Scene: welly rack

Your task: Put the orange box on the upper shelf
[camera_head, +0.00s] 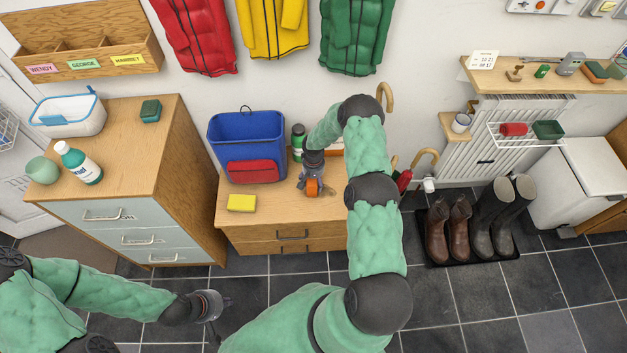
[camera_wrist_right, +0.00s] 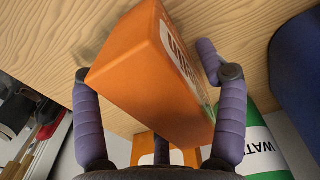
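The orange box (camera_wrist_right: 135,65) lies tilted between the purple-grey fingers of my right gripper (camera_wrist_right: 150,60) in the right wrist view. The left finger meets its edge; whether the right finger touches it is unclear. In the head view the right gripper (camera_head: 313,186) is over the low wooden bench (camera_head: 275,210), with a bit of the orange box (camera_head: 313,188) showing. Whether the box rests on the bench is unclear. The upper shelf appears to be the wooden wall shelf (camera_head: 500,84) at the right. My left gripper (camera_head: 213,305) hangs low above the floor, holding nothing visible.
Another orange and white item (camera_wrist_right: 150,146) is behind. The shelf holds a calendar card (camera_head: 483,60) and small items. A wire basket (camera_head: 520,142) hangs below; boots (camera_head: 490,225) stand underneath.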

